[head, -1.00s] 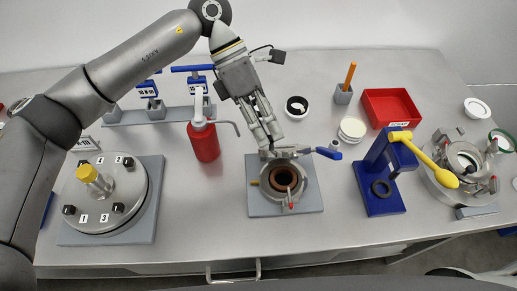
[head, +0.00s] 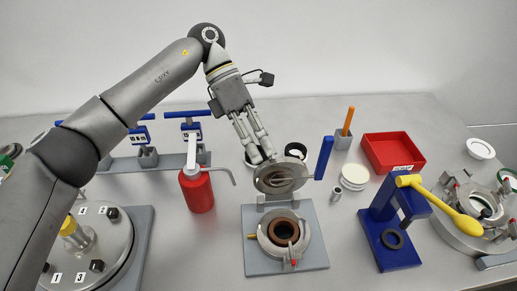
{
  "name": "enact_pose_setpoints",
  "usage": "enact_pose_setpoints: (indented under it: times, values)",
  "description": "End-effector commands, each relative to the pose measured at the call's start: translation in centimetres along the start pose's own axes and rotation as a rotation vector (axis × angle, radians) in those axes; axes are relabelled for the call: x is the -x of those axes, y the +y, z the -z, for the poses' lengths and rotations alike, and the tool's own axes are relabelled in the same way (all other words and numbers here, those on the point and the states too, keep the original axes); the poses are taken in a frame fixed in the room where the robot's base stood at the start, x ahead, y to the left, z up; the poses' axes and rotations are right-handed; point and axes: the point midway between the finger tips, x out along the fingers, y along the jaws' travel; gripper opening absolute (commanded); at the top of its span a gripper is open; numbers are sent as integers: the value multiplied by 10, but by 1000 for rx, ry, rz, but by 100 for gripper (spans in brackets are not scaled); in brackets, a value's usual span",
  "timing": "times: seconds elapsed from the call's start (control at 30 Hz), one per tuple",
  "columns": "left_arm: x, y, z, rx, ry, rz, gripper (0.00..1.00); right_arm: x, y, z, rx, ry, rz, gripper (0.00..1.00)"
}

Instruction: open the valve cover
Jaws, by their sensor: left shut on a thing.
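The valve cover (head: 281,177) is a round grey metal lid with a blue handle (head: 325,158) on its right. It is tilted up at the back of the valve body, its underside facing the camera. The valve body (head: 268,244) sits on a grey square plate (head: 262,266), its brown ring (head: 283,231) uncovered. My left gripper (head: 263,157) reaches down from behind and is shut on the valve cover at its upper edge. The fingertips are partly hidden by the cover. My right gripper is not in view.
A red bottle with a spout (head: 198,190) stands to the left. A white dish (head: 354,176), red tray (head: 393,151) and blue press with a yellow lever (head: 383,232) are to the right. A black-and-white round cup (head: 295,150) is just behind the cover.

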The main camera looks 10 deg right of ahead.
Motion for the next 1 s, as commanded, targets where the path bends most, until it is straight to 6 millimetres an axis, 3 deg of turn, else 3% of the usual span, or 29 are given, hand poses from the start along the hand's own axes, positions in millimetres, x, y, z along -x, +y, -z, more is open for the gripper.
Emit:
enact_pose_setpoints:
  times: [0.03,0.57,0.6,0.77,1.0]
  values:
    - [-13,10,7,20,24,5,0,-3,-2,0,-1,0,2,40]
    - [-13,10,7,20,28,19,0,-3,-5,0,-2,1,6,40]
    - [-13,10,7,20,28,19,20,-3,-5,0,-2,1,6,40]
    - [-13,10,7,21,28,18,41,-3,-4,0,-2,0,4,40]
    - [-12,10,6,22,26,17,41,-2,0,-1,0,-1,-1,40]
